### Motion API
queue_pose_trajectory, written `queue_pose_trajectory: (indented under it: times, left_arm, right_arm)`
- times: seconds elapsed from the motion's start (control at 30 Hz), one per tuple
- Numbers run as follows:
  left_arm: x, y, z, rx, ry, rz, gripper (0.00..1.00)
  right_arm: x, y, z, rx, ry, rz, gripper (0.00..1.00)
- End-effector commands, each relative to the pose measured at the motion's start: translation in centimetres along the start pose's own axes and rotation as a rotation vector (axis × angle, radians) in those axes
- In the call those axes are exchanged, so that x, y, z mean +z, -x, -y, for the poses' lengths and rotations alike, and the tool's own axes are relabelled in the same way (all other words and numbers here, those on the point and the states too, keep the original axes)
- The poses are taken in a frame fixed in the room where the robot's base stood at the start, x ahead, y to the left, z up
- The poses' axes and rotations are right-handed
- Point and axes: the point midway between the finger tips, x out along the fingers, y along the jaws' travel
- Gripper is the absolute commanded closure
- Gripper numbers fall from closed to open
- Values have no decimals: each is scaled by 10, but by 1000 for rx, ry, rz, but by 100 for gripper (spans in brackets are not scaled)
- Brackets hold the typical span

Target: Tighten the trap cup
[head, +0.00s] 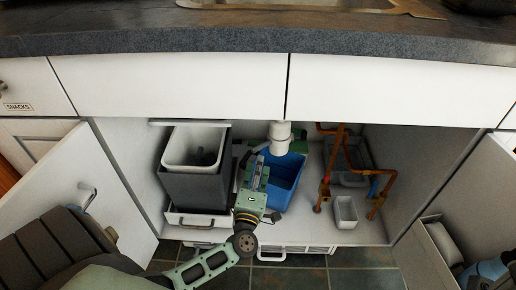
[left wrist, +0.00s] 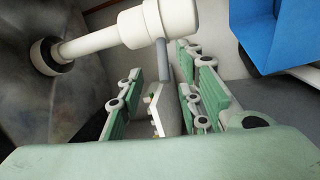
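The white trap cup (head: 280,138) hangs below the cabinet's top edge, above the blue bin. In the left wrist view the white trap part (left wrist: 172,22) is at the top, joined to a white pipe running left. A short grey piece (left wrist: 162,60) sticks out from it towards the gap between my fingers. My left gripper (head: 260,157) is just left of and below the cup. My right gripper is not in view.
A blue bin (head: 287,183) stands close right of my gripper. A grey bin with a white liner (head: 196,180) stands left. Copper pipes (head: 350,165) and a small white container (head: 345,212) are at right. The countertop (head: 270,40) overhangs. Open doors flank both sides.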

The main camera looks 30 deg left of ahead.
Motion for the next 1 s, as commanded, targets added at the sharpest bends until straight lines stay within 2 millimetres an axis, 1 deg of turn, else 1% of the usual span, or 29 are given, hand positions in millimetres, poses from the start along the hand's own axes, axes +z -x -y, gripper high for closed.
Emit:
queue_pose_trajectory:
  times: [0.07, 0.17, 0.4, 0.5, 0.6, 0.73, 0.97, 1.0]
  left_arm:
    - [-9, -3, 4, -4, 9, -37, 67]
    - [-12, -11, 5, -3, 13, -50, 67]
    - [-14, -49, 6, -2, 13, -48, 67]
    - [-14, -63, 7, -3, 12, -47, 67]
    - [-15, -73, 6, -3, 11, -47, 67]
    - [-15, -79, 5, -4, 12, -47, 67]
    - [-15, -80, 5, -5, 11, -46, 67]
    - [-15, -79, 5, -5, 11, -46, 70]
  right_arm:
    - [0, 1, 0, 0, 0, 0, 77]
    - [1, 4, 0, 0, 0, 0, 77]
    - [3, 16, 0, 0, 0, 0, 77]
    - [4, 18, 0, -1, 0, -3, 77]
    - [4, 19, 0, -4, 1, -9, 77]
    - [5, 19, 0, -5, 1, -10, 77]
    - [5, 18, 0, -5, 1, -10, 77]
    - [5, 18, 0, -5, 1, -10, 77]
